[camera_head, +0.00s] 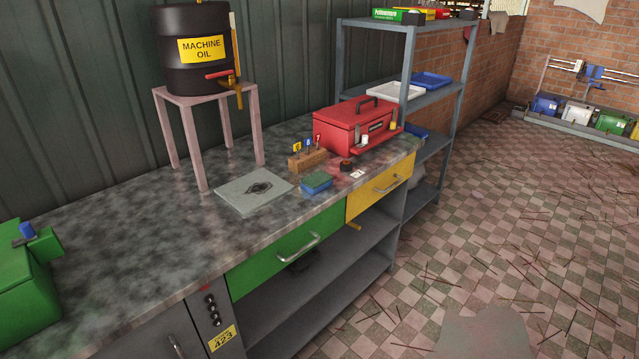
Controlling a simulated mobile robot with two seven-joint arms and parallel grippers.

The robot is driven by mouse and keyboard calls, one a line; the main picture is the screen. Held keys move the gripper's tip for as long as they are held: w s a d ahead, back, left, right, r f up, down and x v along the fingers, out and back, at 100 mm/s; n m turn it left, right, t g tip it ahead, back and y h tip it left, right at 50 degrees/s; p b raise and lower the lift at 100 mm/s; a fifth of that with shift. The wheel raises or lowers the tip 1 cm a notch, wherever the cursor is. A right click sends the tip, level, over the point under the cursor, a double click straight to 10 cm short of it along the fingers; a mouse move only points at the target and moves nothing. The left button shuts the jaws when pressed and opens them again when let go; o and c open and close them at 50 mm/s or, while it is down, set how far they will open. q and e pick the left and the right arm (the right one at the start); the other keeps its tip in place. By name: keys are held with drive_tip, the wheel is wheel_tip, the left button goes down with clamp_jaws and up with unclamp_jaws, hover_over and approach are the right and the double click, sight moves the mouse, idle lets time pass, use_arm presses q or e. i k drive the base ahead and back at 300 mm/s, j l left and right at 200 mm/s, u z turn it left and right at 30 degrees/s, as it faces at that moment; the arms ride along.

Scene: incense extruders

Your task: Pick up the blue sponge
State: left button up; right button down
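A small blue sponge (316,185) with a greenish top lies on the mottled grey workbench (130,232), close to its front edge above the green drawer. It sits right of a flat grey plate (253,190) with a dark mark. Nothing covers the sponge. Neither of my grippers shows in the head view.
A wooden block with numbered tags (307,160) and a red toolbox (357,126) stand behind the sponge. A small dark red object (346,164) is beside it. A machine oil barrel (195,50) stands on a pink stand. The tiled floor (480,230) has scattered sticks.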

sight(316, 182)
drive_tip(key=i+l, duration=0.1)
drive_tip(key=i, duration=0.3)
drive_tip(key=i+l, duration=0.15)
drive_tip(key=i, duration=0.25)
drive_tip(key=i+l, duration=0.1)
drive_tip(key=i, duration=0.25)
drive_tip(key=u, duration=0.05)
